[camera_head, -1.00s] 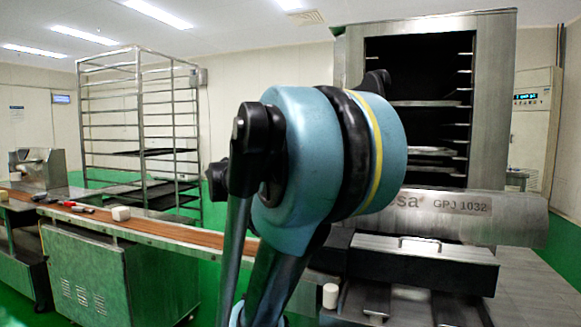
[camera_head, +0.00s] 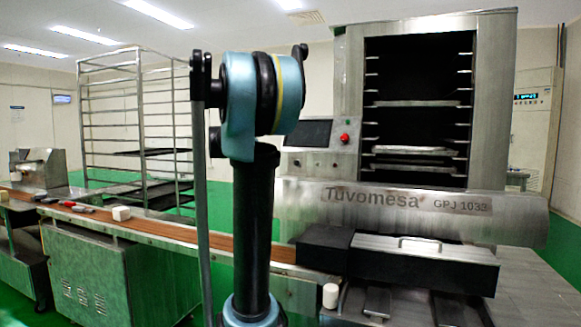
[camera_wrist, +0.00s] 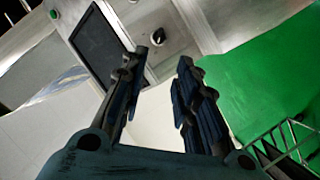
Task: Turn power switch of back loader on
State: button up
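The large steel machine (camera_head: 400,198) marked Tuvomesa GPJ 1032 has a control panel (camera_head: 345,160) at its left, with a dark screen (camera_head: 306,133) and a red button (camera_head: 345,138). Small dark knobs (camera_head: 297,163) sit below the screen; which one is the power switch I cannot tell. In the wrist view the screen (camera_wrist: 97,45) is tilted, with a round black knob (camera_wrist: 158,37) beyond my fingertips. My gripper (camera_wrist: 168,62) is open and empty, with its two fingers apart and not visibly touching the panel. In the head view my arm hides it.
A conveyor (camera_head: 170,228) with a brown belt runs from the left to the machine, bearing small objects. A wire rack (camera_head: 140,120) stands behind it. A black box with a steel lid (camera_head: 400,247) sits at the machine's front. Green floor shows around.

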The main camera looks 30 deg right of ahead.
aim_at(295, 163)
jog(key=x, duration=1.6)
jog(key=shift+w+d, duration=0.15)
jog(key=shift+d, duration=0.15)
